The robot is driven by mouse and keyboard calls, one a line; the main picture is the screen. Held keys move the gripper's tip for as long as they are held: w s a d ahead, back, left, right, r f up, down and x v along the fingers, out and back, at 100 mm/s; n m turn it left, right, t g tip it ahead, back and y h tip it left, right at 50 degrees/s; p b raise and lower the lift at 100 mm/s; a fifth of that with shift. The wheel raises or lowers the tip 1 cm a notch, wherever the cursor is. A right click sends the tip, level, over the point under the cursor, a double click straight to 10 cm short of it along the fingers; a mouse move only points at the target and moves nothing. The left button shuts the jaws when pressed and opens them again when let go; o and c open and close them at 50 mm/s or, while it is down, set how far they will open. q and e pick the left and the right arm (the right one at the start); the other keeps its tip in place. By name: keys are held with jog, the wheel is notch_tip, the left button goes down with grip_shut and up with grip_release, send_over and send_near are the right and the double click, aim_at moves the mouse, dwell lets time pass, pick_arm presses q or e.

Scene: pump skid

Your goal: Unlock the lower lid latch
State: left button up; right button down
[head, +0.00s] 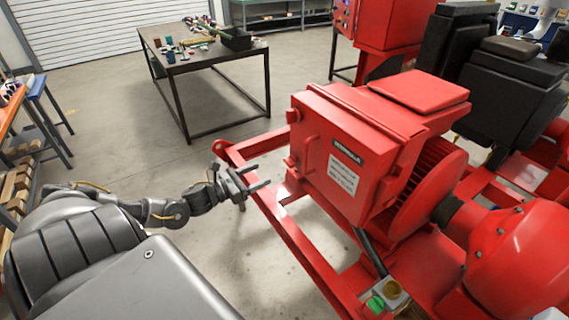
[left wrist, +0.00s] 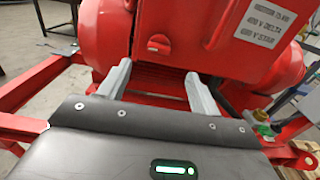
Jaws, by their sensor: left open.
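The red motor terminal box (head: 345,150) has a lid with a nameplate and small fittings on its left edge. The lower fitting (head: 291,161), probably the lower lid latch, is small; its locked or unlocked state cannot be read. In the left wrist view a round red knob-like fitting (left wrist: 159,44) sits on the box's lower edge, ahead of and between the fingers; it may be the same latch. My left gripper (head: 263,176) is open and empty, just left of the box and apart from it. Its two grey fingers also show in the left wrist view (left wrist: 158,70).
The red skid frame rail (head: 305,245) runs below the box. A ribbed red motor (head: 435,185) stands right of it. A dark table (head: 205,60) with parts stands behind.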

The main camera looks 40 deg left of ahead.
aim_at(286, 163)
pick_arm(q)
jog(key=p+x, duration=0.2)
jog(key=x, duration=0.7)
jog(key=shift+w+r+p, duration=0.1)
jog(key=shift+w+p, duration=0.15)
jog(key=shift+p, duration=0.15)
jog(key=shift+w+d, duration=0.2)
jog(key=shift+w, duration=0.45)
jog(key=shift+c, duration=0.3)
jog(key=c, duration=0.9)
